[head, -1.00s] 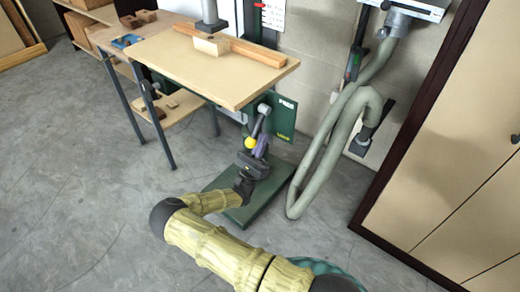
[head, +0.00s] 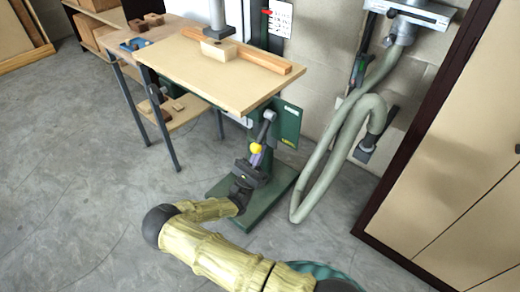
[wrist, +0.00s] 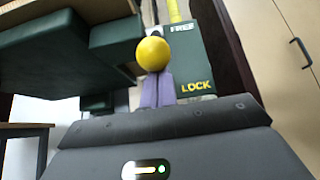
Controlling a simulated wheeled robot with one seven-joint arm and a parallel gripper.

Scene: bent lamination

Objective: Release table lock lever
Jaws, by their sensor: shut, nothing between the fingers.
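The lock lever (head: 264,130) is a grey arm under the raised tan table (head: 215,75), slanting down-left to a round yellow knob (head: 256,148). In the wrist view the knob (wrist: 152,53) is close ahead. My gripper (head: 255,159) is just below the knob. In the wrist view its purple fingers (wrist: 157,90) are together and empty, their tips at the knob's lower edge; I cannot tell whether they touch it. Behind, a dark green plate (wrist: 190,65) reads FREE above and LOCK below. The knob hides part of the lever in the wrist view.
The green machine base (head: 268,205) lies on the floor below my gripper. A grey-green hose (head: 325,160) hangs to the right, beside a tan cabinet (head: 455,150). The floor at left is clear.

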